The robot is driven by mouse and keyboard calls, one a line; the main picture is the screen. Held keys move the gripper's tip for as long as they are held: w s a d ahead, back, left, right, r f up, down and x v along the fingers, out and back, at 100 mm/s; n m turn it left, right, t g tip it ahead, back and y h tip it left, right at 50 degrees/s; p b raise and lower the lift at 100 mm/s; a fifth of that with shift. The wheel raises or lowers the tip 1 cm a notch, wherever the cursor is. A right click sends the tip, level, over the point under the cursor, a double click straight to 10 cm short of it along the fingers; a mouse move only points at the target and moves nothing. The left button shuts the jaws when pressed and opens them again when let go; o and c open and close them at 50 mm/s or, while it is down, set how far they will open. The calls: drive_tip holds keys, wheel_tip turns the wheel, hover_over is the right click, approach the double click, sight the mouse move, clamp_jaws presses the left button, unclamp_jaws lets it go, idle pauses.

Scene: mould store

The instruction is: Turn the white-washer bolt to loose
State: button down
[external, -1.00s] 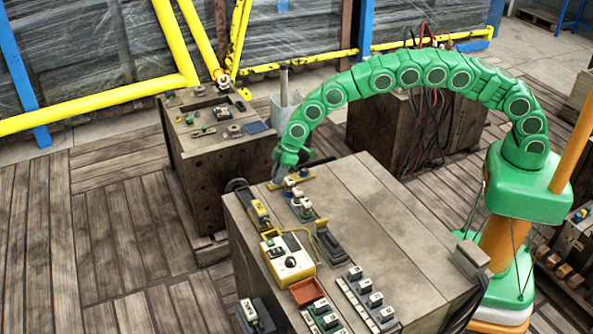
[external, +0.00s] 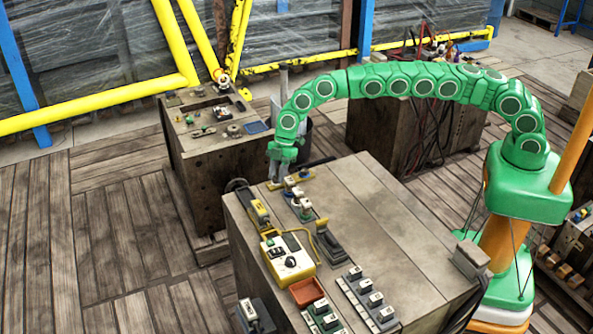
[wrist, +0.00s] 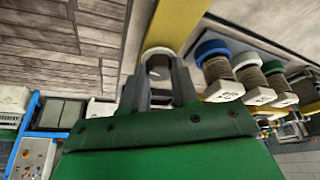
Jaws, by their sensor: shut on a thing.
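My gripper (wrist: 158,85) is closed around a bolt with a pale, whitish washer (wrist: 148,52) in the wrist view. The fingers hide most of its shank and head. In the external view my gripper (external: 277,174) is at the far left corner of the wooden bench, at the end of a row of bolts. Beside it in the wrist view stand a bolt with a blue washer (wrist: 212,48), one with a pale washer (wrist: 245,60) and one with a green washer (wrist: 273,68). These have threaded shanks and light square heads.
A yellow strip (wrist: 182,22) runs close behind the gripped bolt. On the bench (external: 375,205) are a yellow control box (external: 287,257), a red tray (external: 308,291) and several switch blocks (external: 365,290). The bench's middle is clear. Another crate (external: 205,150) stands to the left.

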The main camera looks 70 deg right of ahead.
drive_tip(key=shift+n, duration=0.3)
drive_tip(key=shift+n+g, duration=0.3)
drive_tip(key=shift+n, duration=0.1)
drive_tip(key=shift+w, duration=0.1)
drive_tip(key=shift+f+n, duration=0.15)
drive_tip(key=shift+n, duration=0.25)
drive_tip(key=shift+n+g, duration=0.3)
drive_tip(key=shift+d, duration=0.1)
drive_tip(key=c, duration=0.8)
unclamp_jaws()
drive_tip(key=shift+c, duration=0.2)
